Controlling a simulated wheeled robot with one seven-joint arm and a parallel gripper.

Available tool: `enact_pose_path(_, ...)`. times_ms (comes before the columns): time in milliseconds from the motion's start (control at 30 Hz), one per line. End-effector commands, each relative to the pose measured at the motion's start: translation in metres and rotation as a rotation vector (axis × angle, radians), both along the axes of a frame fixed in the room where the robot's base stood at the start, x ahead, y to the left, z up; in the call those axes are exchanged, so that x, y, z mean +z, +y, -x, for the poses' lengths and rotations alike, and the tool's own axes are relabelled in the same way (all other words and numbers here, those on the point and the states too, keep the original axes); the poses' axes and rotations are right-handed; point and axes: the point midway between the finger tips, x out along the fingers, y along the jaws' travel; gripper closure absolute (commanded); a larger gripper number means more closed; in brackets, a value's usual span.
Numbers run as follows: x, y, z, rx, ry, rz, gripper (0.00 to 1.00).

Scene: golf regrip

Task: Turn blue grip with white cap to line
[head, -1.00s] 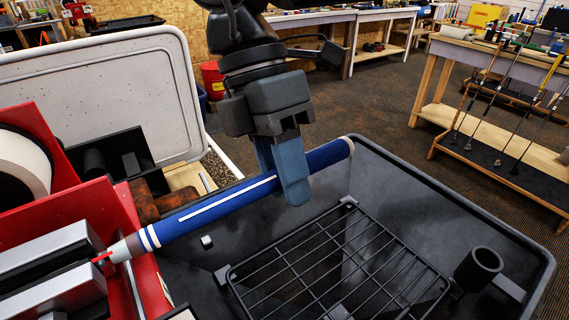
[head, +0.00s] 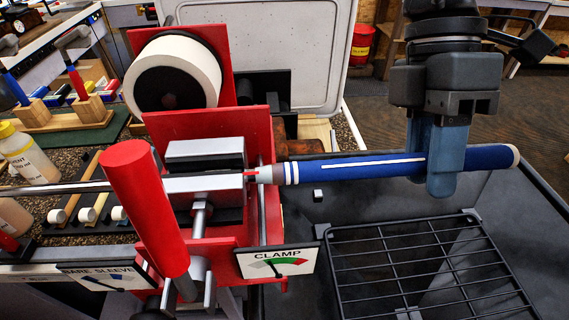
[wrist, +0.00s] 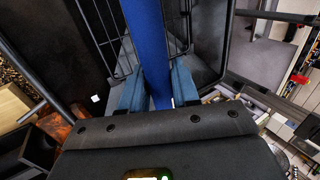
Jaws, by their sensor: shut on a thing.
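The blue grip (head: 385,165) extends right from the red clamp (head: 215,190) over the dark tub. It has a pale cap (head: 515,157) at its far right end, white bands near the clamp and a long white line along its side. A red mark (head: 250,176) shows at the clamp beside the grip's mouth. My gripper (head: 436,172) is shut on the blue grip near the cap end, its fingers pointing down around it. The wrist view also shows the blue grip (wrist: 150,45) between both fingers.
A wire rack (head: 425,265) lies in the tub below the grip. A red lever (head: 145,205) and a CLAMP dial (head: 277,261) stand in front of the vise. A white tape roll (head: 178,75) sits behind it. A small white cube (head: 318,193) lies in the tub.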

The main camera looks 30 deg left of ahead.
Motion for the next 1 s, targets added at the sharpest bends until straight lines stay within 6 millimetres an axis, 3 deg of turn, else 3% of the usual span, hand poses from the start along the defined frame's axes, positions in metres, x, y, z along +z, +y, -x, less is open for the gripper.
enact_pose_path(167, 0.0, 0.0, 0.0, 0.0, 0.0, 0.0, 1.0)
enact_pose_path(200, 0.0, 0.0, 0.0, 0.0, 0.0, 0.0, 0.67)
enact_pose_path(467, 0.0, 0.0, 0.0, 0.0, 0.0, 0.0, 0.42)
enact_pose_path(767, 0.001, 0.001, -0.001, 0.0, -0.001, -0.001, 0.4)
enact_pose_path(1000, 0.028, 0.009, -0.013, -0.001, -0.004, -0.001, 0.4)
